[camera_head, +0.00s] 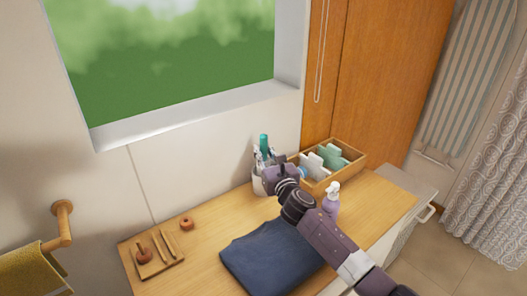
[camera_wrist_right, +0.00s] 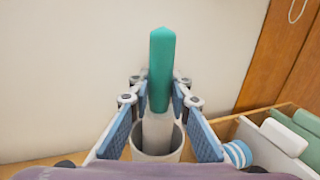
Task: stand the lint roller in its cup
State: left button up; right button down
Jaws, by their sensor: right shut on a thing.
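The lint roller has a teal handle (camera_head: 264,141) and a pale lower part. In the right wrist view the roller (camera_wrist_right: 161,70) stands close to upright, handle up, with its pale end inside the mouth of the light grey cup (camera_wrist_right: 176,154). The cup (camera_head: 257,186) stands on the wooden top near the wall, partly hidden by my arm. My right gripper (camera_head: 265,158) is shut on the roller, its fingers (camera_wrist_right: 158,85) on both sides of it above the rim. Whether the roller touches the cup's bottom is hidden. My left gripper is not in view.
A wooden box (camera_head: 352,165) with white and green items stands right of the cup. A lilac spray bottle (camera_head: 331,198) stands before it. A folded blue cloth (camera_head: 262,262) lies in front, and a small wooden tray (camera_head: 133,256) lies left. The wall is close behind.

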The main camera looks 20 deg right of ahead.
jog(key=c, duration=1.7)
grip_release()
jog(key=s, duration=1.2)
jog(key=shift+d, duration=0.2)
